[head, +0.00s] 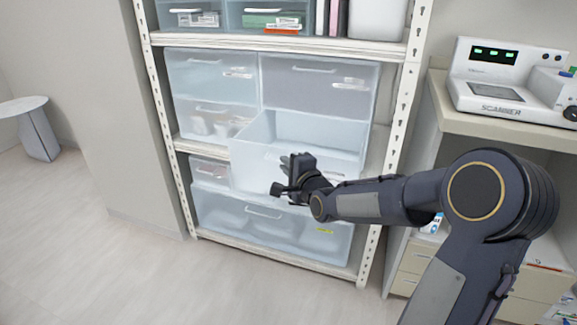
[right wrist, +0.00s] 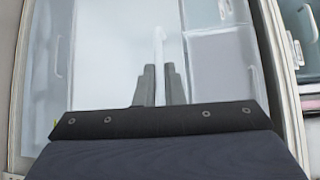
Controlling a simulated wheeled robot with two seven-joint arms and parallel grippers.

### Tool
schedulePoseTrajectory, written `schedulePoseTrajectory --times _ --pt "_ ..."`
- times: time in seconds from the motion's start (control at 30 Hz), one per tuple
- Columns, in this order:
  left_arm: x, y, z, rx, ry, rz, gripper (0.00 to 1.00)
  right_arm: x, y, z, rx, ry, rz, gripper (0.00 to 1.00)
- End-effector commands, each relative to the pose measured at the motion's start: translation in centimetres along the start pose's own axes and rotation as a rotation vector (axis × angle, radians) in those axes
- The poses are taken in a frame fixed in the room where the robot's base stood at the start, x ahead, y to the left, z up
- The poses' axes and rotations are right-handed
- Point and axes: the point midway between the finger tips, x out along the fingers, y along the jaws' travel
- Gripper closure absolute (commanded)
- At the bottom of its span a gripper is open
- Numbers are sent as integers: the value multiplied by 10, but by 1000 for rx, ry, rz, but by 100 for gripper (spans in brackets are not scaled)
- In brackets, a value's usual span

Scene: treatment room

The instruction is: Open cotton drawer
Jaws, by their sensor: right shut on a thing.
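A translucent pale-blue drawer (head: 345,157) in the middle right of the shelf unit stands pulled out, its inside open from above. No contents show in it; I cannot read a label that names it as the cotton drawer. My right gripper (head: 283,178) is at its front, shut on its handle. In the right wrist view the two dark fingers of the gripper (right wrist: 160,88) close around the thin white handle (right wrist: 159,48). The wrist hides part of the drawer front in the head view. My left gripper is not in view.
Closed drawers surround it: a grey-filled one (head: 318,88) above, one with pale rolled items (head: 212,122) to the left, and a wide one (head: 270,228) below. A counter with a scanner device (head: 500,85) stands at right. The floor (head: 110,260) in front is clear.

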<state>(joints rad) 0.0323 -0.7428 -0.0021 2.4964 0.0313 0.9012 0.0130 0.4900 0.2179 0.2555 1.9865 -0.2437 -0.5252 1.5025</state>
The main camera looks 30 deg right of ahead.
Motion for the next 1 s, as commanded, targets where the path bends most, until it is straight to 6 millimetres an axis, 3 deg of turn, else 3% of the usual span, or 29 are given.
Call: schedulePoseTrajectory --times 0.47,0.5,0.67,1.0 --pt "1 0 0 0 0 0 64 -2 1 2 0 0 2 100" --pt "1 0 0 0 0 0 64 -2 1 2 0 0 1 89" --pt "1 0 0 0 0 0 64 -2 1 2 0 0 1 70" --pt "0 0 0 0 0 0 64 -7 -1 2 0 1 -1 70"
